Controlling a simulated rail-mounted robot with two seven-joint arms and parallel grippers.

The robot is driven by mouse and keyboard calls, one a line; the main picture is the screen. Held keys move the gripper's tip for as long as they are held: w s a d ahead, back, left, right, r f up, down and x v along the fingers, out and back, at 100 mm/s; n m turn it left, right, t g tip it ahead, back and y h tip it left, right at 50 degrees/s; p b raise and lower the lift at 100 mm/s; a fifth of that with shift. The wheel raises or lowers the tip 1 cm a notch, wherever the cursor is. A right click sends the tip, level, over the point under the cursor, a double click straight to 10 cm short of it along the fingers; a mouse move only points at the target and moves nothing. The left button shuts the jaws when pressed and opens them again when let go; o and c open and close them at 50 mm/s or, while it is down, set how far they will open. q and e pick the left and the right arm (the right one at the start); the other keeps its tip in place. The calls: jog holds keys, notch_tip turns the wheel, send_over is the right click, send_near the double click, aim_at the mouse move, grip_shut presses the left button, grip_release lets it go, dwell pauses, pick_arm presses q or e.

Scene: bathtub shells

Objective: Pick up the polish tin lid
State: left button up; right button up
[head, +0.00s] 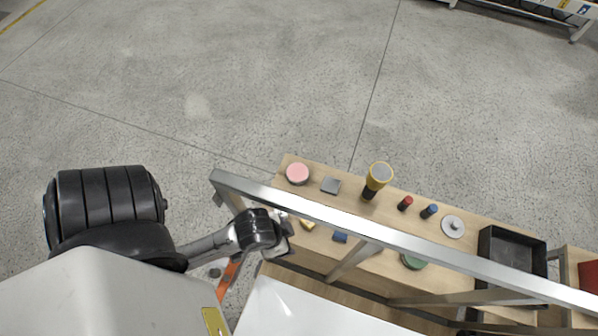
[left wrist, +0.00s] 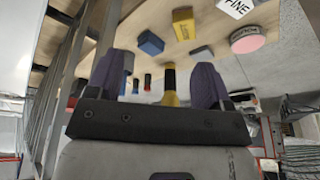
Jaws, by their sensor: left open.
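No lid is plainly marked, so I cannot tell which round item is the polish tin lid. On the wooden shelf lie a pink disc (head: 298,173), a silver disc with a centre knob (head: 453,226) and a green disc (head: 413,263) partly hidden by a metal rail. My left gripper (head: 286,236) is at the shelf's left end, below the pink disc in the head view. In the left wrist view its two purple fingers (left wrist: 155,78) are apart with nothing held between them. The pink disc (left wrist: 247,40) shows there to the upper right. My right gripper is not in view.
A metal rail (head: 330,218) crosses above the shelf (head: 490,228). The shelf also holds a grey block (head: 331,185), a yellow-black torch (head: 378,178), red (head: 405,203) and blue (head: 429,211) cylinders, a blue block (head: 340,237) and a black tray (head: 512,252).

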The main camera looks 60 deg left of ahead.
pick_arm(q)
jog(key=o, duration=0.5)
